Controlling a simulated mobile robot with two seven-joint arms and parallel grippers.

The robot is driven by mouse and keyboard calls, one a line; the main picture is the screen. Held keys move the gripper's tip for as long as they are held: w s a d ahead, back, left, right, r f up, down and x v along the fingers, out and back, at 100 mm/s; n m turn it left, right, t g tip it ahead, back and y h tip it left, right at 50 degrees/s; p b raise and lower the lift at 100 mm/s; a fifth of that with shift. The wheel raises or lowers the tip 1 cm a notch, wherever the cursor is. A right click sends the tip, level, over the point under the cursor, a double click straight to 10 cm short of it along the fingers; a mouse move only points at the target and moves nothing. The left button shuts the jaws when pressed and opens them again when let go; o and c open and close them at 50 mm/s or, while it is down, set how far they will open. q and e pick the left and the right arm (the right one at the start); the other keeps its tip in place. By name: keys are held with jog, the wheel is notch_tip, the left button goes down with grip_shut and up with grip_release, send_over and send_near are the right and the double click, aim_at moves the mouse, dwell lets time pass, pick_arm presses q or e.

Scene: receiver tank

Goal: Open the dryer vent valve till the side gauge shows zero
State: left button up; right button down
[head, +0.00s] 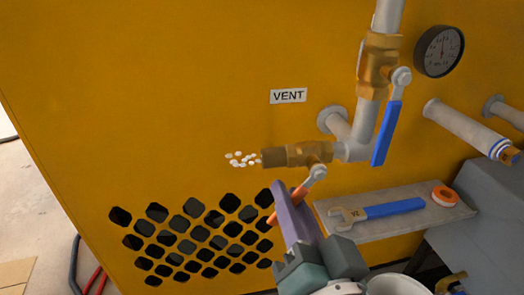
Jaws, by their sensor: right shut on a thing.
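The brass vent valve (308,153) sits on a grey pipe elbow below the white VENT label (288,96). Its orange-red handle (300,191) slants down and left from a silver hub. My right gripper (287,208) is shut on this handle, and its purple finger hides part of it. White puffs (243,159) hang at the valve's open left end. The round dark-faced side gauge (439,51) is at the upper right; its needle seems to point roughly upward, but the numbers are too small to read. My left gripper is not in view.
A second brass valve (378,62) with a blue handle (387,133) hangs above right. A grey shelf (440,215) holds a blue-handled wrench (378,211) and an orange tape roll (445,196). Pipes jut from the yellow panel (150,90). Room left of the vent outlet is clear.

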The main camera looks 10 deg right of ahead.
jog(key=c, duration=0.8)
grip_release()
jog(key=shift+s, duration=0.1)
jog(key=shift+s+d+p, duration=0.2)
jog(key=shift+s+p, duration=1.15)
jog(key=shift+s, duration=3.5)
